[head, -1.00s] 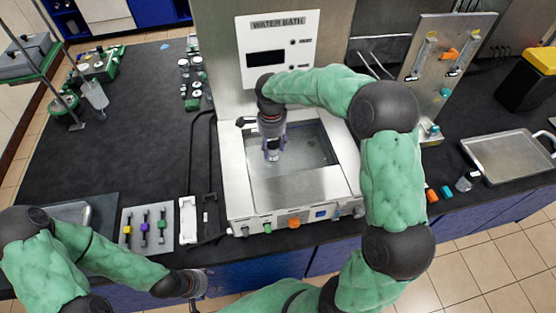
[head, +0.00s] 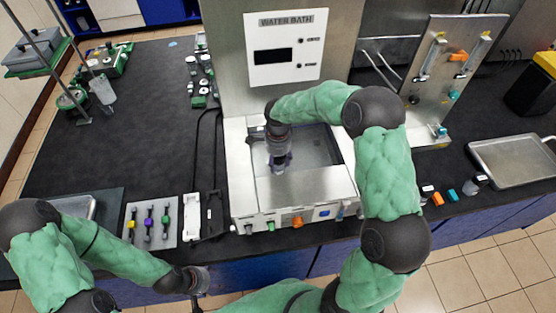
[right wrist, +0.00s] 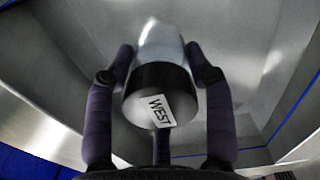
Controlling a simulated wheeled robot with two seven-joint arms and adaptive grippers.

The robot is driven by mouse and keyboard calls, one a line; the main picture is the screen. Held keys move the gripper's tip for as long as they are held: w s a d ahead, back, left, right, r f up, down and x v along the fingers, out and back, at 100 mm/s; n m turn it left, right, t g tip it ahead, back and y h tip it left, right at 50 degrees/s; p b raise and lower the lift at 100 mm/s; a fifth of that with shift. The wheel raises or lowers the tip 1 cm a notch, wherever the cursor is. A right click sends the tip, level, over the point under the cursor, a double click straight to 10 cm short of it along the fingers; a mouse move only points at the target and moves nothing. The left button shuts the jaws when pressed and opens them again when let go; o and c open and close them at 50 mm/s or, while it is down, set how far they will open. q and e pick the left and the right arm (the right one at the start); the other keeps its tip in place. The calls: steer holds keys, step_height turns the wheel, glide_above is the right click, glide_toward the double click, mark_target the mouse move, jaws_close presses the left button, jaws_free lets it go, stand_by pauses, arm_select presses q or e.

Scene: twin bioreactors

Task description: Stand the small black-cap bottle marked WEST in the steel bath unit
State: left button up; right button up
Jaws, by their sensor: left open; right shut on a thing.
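The steel bath unit (head: 300,187) stands at the middle of the bench, with its basin open under the WATER BATH panel (head: 286,48). My right gripper (head: 280,166) reaches down into the left part of the basin opening. In the right wrist view, its fingers (right wrist: 160,72) are shut on a small pale bottle with a black cap (right wrist: 157,92) marked WEST. The basin walls surround the bottle there. I cannot tell whether its base touches the basin floor. My left gripper (head: 200,283) is open and empty, low at the bench's front edge.
A rack with coloured clips (head: 150,222) and a white tray (head: 205,215) lie left of the bath. A steel panel with fittings (head: 446,70) and a shallow metal tray (head: 515,160) stand to the right.

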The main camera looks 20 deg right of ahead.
steer(key=shift+f, duration=0.2)
steer(key=o, duration=1.3)
steer(key=shift+r, duration=0.15)
step_height(320, 180, up, 12)
steer(key=shift+r+p, duration=0.1)
steer(key=shift+p, duration=0.45)
